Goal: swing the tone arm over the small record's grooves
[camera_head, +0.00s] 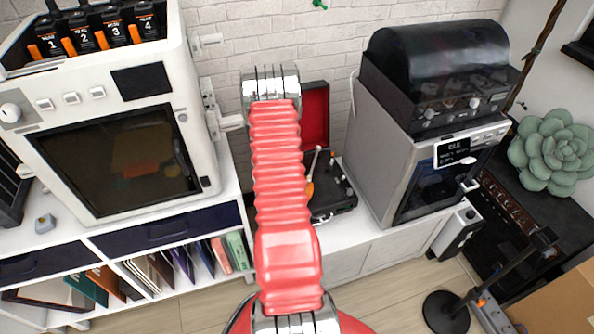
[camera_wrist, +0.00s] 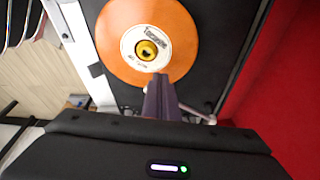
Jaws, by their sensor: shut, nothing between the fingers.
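The small orange record (camera_wrist: 118,38), with a white label and a yellow centre, lies on the dark record player (camera_wrist: 215,45) in the wrist view. My gripper (camera_wrist: 160,80) is shut and empty, its dark fingers over the record's lower edge near the label. A thin silver piece, apparently part of the tone arm (camera_wrist: 198,113), shows just right of the fingers; whether they touch it I cannot tell. In the head view, my red arm hides most of the record player (camera_head: 338,196); a sliver of the orange record (camera_head: 309,191) and a pale tone arm (camera_head: 313,162) show beside it. My gripper is hidden there.
The player's red-lined lid (camera_head: 315,112) stands open behind it. A white 3D printer (camera_head: 190,100) stands to the left and a grey machine with a dark hood (camera_head: 385,150) close to the right. A white brick wall is behind.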

